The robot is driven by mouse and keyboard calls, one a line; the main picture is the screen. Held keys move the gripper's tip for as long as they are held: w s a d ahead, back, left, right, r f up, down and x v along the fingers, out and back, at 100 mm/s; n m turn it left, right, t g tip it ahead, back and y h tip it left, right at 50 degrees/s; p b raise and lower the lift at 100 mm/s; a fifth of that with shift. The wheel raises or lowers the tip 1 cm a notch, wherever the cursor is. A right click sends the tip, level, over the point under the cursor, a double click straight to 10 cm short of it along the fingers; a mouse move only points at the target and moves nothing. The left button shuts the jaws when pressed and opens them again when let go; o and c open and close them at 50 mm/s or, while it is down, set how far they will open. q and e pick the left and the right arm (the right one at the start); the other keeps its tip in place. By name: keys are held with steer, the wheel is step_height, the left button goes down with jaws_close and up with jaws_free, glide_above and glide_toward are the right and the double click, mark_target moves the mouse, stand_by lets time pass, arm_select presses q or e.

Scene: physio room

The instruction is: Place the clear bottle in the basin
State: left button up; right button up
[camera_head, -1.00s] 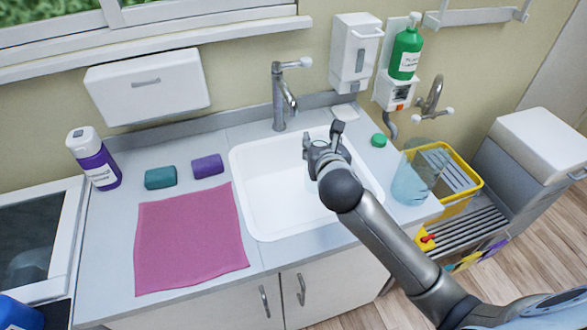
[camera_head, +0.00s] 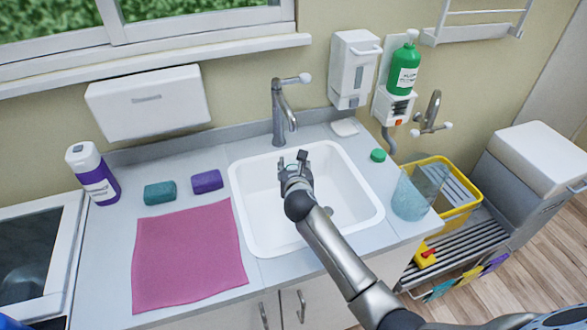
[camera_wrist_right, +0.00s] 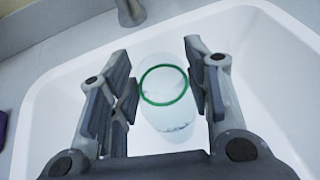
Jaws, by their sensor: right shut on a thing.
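The clear bottle (camera_wrist_right: 163,112) stands between the fingers of my right gripper (camera_wrist_right: 166,88) in the right wrist view, its green neck ring towards the camera. My right gripper (camera_head: 292,163) is shut on it over the white basin (camera_head: 345,215). In the head view the gripper hides most of the bottle. The basin's white walls surround the bottle in the wrist view. I cannot tell whether the bottle's base touches the basin floor. My left gripper is out of view.
A chrome tap (camera_head: 279,115) stands behind the basin. A green cap (camera_head: 378,155) and a clear bluish container (camera_head: 408,200) are on the right.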

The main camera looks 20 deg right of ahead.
steer(key=shift+f, duration=0.35)
steer(key=o, duration=1.2)
steer(key=shift+o, duration=0.2)
steer(key=shift+s+a+r, duration=0.1)
steer(key=shift+s+r, duration=0.2)
steer(key=shift+s, duration=0.1)
steer(key=v, duration=1.1)
steer(key=shift+s, duration=0.1)
